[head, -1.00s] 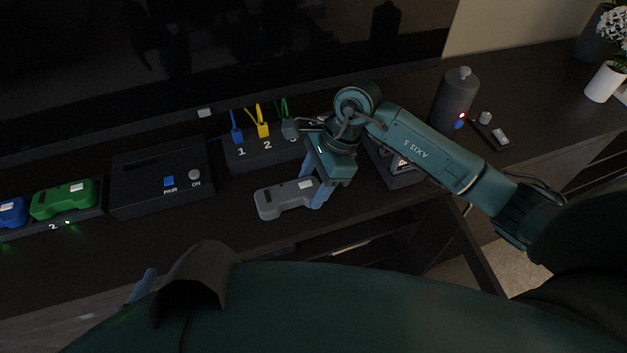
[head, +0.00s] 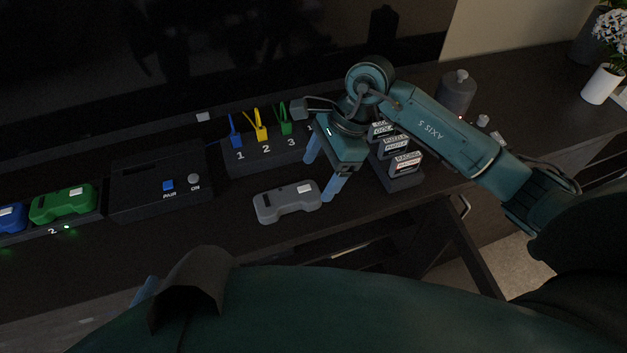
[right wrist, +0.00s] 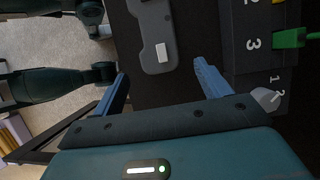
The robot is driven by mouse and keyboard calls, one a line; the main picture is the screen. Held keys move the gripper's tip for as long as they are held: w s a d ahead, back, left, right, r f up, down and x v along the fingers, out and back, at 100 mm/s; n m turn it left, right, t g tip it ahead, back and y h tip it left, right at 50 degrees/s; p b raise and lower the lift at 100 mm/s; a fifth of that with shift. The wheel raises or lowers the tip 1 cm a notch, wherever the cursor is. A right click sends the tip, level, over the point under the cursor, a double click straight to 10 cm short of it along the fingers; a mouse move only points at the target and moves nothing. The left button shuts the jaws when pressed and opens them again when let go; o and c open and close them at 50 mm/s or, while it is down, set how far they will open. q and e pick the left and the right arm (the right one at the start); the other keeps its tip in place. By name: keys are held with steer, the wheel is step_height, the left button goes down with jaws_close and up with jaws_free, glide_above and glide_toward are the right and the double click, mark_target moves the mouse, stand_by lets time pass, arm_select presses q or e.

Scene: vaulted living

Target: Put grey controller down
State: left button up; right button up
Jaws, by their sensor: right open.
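The grey controller (head: 287,201) lies flat on the dark cabinet top, in front of the numbered block. It also shows in the right wrist view (right wrist: 155,35), just beyond the fingers. My right gripper (head: 324,172) is open and empty, just to the right of the controller and apart from it. In the right wrist view its two blue fingers (right wrist: 160,88) are spread wide with bare cabinet top between them. Of my left arm, only a blue piece shows at the lower left of the head view; its jaws cannot be made out.
A numbered block (head: 240,160) with blue, yellow and green plugs stands behind the controller. A black box (head: 135,190) marked PAIR and ON is to the left, then a dock with a green controller (head: 63,203). A rack of game cases (head: 405,180) stands right of my gripper.

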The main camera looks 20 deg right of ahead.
steer(key=v, duration=0.7)
steer(key=s+a+m+g+y, duration=0.1)
steer(key=s+a+g+y, duration=0.1)
steer(key=s+a+y, duration=0.55)
steer(key=s+a+r+m+t+y, duration=0.2)
steer(key=a+r+m+t+y, duration=0.2)
steer(key=a+r+m+y, duration=0.7)
steer(key=w+d+f+m+t+h, duration=0.2)
steer(key=d+f+m+t+h, duration=0.3)
steer(key=m+t, duration=0.7)
steer(key=w+d+f+m+t+h, duration=0.1)
steer(key=d+f+m+t+h, duration=0.4)
steer(key=m, duration=1.2)
arm_select(q)
steer(key=shift+w+d+r, duration=0.1)
steer(key=shift+w+r, duration=0.05)
steer(key=shift+w, duration=0.05)
arm_select(e)
steer(key=s+d+f+m+g+h, duration=0.5)
steer(key=f+m+h, duration=0.3)
steer(key=f+m, duration=0.2)
steer(key=shift+s+d+f+m+h, duration=0.2)
steer(key=shift+s+f+m+h, duration=0.2)
steer(key=shift+s+m, duration=0.45)
arm_select(q)
steer(key=shift+r, duration=0.1)
